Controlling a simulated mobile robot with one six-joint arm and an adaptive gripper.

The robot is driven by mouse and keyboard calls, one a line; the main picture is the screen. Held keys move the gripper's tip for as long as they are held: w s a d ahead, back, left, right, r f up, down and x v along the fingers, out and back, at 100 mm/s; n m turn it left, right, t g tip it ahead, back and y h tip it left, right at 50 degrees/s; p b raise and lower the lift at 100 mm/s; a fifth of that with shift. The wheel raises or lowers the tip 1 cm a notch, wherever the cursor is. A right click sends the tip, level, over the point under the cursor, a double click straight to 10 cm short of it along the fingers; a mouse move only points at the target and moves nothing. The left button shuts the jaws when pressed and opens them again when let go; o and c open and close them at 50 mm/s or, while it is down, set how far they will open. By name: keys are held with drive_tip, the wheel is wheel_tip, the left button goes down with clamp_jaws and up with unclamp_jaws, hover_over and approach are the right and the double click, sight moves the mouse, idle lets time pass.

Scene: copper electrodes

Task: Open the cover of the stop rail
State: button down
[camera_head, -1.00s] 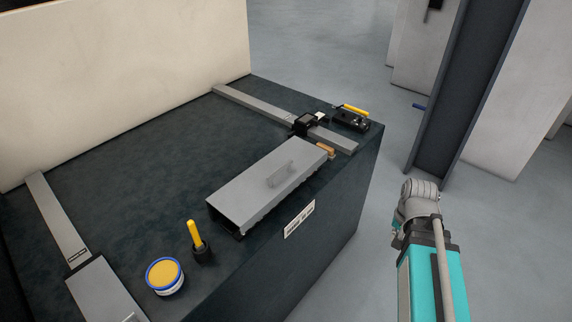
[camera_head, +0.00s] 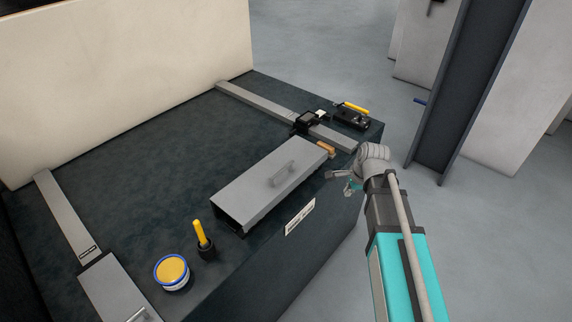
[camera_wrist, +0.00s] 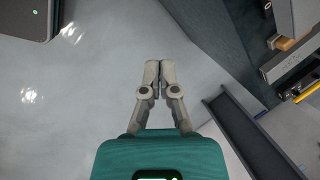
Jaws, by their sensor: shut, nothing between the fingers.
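A long grey metal cover (camera_head: 262,192) with a raised handle (camera_head: 281,174) lies closed along the front edge of the dark table; I take it to be the stop rail's cover. Part of a grey box (camera_wrist: 302,14), likely the same one, shows at the top right of the wrist view. My gripper (camera_head: 343,180) is just off the table's right front edge, to the right of the cover and apart from it. In the wrist view my gripper (camera_wrist: 161,68) has its fingers together and empty, above bare floor.
The dark table (camera_head: 140,170) holds a yellow-topped tin (camera_head: 171,270), a yellow-handled tool (camera_head: 203,234) and a grey rail (camera_head: 258,105) with a black device (camera_head: 306,121). A wooden block (camera_head: 325,147) sits at the cover's far end. A dark column (camera_head: 464,90) stands at the right.

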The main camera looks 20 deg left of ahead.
drive_tip(key=w+a+r+m+y+p, duration=0.1)
drive_tip(key=w+a+r+m+p, duration=0.1)
drive_tip(key=a+m, duration=0.3)
drive_tip(key=w+a+r+m+y+p, duration=0.1)
drive_tip(key=a+r+m, duration=0.3)
drive_tip(key=a, duration=0.9)
drive_tip(key=shift+w+r+m+y+p, duration=0.35)
drive_tip(key=shift+w+m+p, duration=0.2)
drive_tip(key=shift+p, duration=0.2)
drive_tip(key=shift+f, duration=0.2)
drive_tip(key=b, duration=0.8)
hover_over(286, 180)
wheel_tip(286, 180, down, 8)
drive_tip(key=shift+f, duration=0.1)
drive_tip(key=shift+b, duration=0.4)
drive_tip(key=shift+s+f, duration=0.1)
drive_tip(key=shift+d, duration=0.1)
